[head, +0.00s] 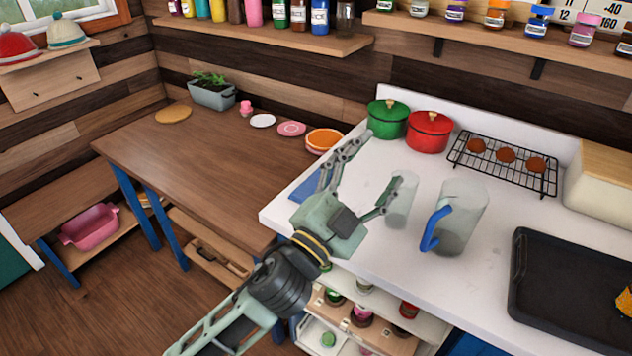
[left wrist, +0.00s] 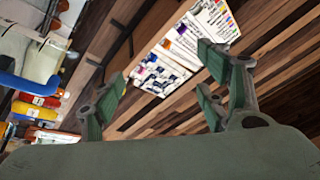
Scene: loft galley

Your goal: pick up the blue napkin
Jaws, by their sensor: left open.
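The blue napkin (head: 305,187) lies flat at the left edge of the white counter in the head view. Part of it is hidden behind my left gripper. My left gripper (head: 378,158) is open and empty, in front of the napkin in the picture, its fingers spread and pointing up and to the right. In the left wrist view the open fingers (left wrist: 161,66) have nothing between them, and the napkin does not show there. My right gripper is in neither view.
A clear glass (head: 403,200) and a clear pitcher (head: 463,220) with a blue handle stand right of the gripper. Behind are a green pot (head: 387,118), a red pot (head: 429,131) and a cooling rack (head: 503,165). A black tray (head: 560,300) lies at right.

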